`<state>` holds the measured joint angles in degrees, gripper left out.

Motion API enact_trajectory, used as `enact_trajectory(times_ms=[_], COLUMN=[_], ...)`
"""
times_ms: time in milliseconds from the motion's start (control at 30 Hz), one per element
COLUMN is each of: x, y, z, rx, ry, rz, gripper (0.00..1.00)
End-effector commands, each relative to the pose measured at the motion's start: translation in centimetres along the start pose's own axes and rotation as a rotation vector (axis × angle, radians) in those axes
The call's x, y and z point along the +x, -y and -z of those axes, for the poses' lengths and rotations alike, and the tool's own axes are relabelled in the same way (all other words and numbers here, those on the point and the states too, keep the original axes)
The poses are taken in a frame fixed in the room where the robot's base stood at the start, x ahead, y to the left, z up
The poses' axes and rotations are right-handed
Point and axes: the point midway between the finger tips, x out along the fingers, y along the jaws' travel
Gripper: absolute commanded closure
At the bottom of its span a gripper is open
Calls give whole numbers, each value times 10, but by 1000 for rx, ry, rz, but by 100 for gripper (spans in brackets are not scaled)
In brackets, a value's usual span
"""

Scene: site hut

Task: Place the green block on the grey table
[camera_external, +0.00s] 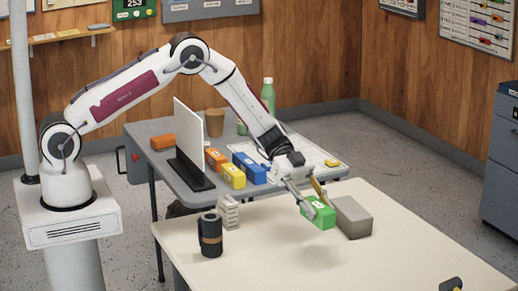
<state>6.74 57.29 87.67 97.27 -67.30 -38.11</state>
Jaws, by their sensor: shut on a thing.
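The green block (322,216) is in my gripper (311,202), over the beige front table (330,258). My gripper points down and is shut on the block. The block seems to be a little above the tabletop, but the gap is hard to judge. It is close beside a larger grey block (354,219); whether they touch I cannot tell. The grey table (160,133) stands behind the beige one, with its right part partly hidden by my arm.
The grey table carries a white upright panel on a dark base (188,170), orange, yellow and blue blocks (250,167), a brown cup (214,122) and a green bottle (268,94). A black cylinder (210,236) and a pale stack (228,213) stand on the beige table's left.

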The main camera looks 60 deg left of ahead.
Motion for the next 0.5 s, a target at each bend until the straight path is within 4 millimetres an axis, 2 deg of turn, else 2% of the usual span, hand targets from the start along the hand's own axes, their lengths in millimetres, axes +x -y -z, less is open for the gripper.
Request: enact_trajectory(times_ms=[267,500], x=[-12,-34], y=[41,69], z=[8,14], rx=[-87,-160], ry=[-1,-1], rz=[214,388], gripper=[97,97])
